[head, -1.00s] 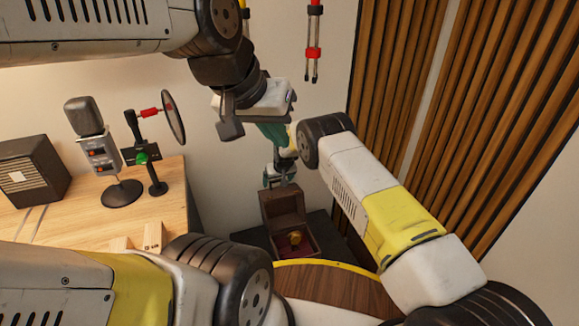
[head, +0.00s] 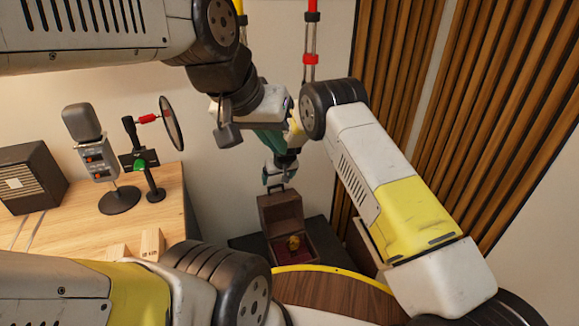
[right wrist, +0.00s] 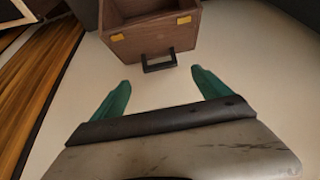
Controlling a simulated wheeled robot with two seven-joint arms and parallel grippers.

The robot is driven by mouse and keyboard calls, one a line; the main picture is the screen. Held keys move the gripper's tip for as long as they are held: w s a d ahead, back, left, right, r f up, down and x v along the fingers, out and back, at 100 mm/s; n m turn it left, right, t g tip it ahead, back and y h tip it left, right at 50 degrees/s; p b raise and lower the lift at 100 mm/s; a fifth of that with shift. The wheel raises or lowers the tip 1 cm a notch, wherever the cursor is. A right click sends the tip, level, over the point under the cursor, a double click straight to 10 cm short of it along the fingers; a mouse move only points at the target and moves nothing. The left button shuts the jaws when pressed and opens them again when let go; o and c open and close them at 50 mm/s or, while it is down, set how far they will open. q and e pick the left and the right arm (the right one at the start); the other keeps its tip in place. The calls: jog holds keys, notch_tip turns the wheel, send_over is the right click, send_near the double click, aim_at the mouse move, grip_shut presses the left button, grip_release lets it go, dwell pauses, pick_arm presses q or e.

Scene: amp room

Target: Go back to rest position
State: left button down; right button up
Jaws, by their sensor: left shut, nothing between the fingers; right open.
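My left gripper (head: 270,140) is high in the middle of the head view, with its green fingers shut and nothing in them, partly hidden by its wrist. My right gripper (head: 279,177) is lower, just above the open lid of a brown wooden case in that view. In the right wrist view, the right gripper (right wrist: 163,86) is open and empty, with its green fingertips spread. The wooden case (right wrist: 150,42) is ahead of them, its black handle beyond the gap between the fingers and not gripped.
The case (head: 280,210) has a gold object (head: 293,243) on red lining inside. A wooden desk (head: 160,200) at left holds a microphone (head: 92,145), a pop filter (head: 172,122) and a dark speaker box (head: 28,178). A round wooden top (head: 330,295) is in front. Slatted panels (head: 500,100) stand at right.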

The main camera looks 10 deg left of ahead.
jog(key=s+d+r+m, duration=0.1)
jog(key=s+d+r, duration=0.2)
jog(key=d+r, duration=0.65)
jog(key=s+d+r+m, duration=0.15)
jog(key=d+r, duration=0.45)
jog(key=r, duration=0.7)
jog(key=s+d+r+m, duration=0.1)
jog(key=s+d+r, duration=0.2)
jog(key=d+r, duration=0.65)
jog(key=s+d+r+m+t, duration=0.1)
jog(key=s+d+r, duration=0.4)
jog(key=s, duration=0.3)
jog(key=s+d+r+m, duration=0.1)
jog(key=s+d+r, duration=0.35)
jog(key=s, duration=0.35)
jog(key=s+d, duration=0.2)
jog(key=s, duration=0.5)
jog(key=s+d+f, duration=0.1)
jog(key=s+d, duration=0.2)
jog(key=s, duration=0.4)
jog(key=shift+s+d+f+m+t+h, duration=0.2)
jog(key=shift+f+m+t+h, duration=0.1)
jog(key=shift+m+t+h, duration=0.1)
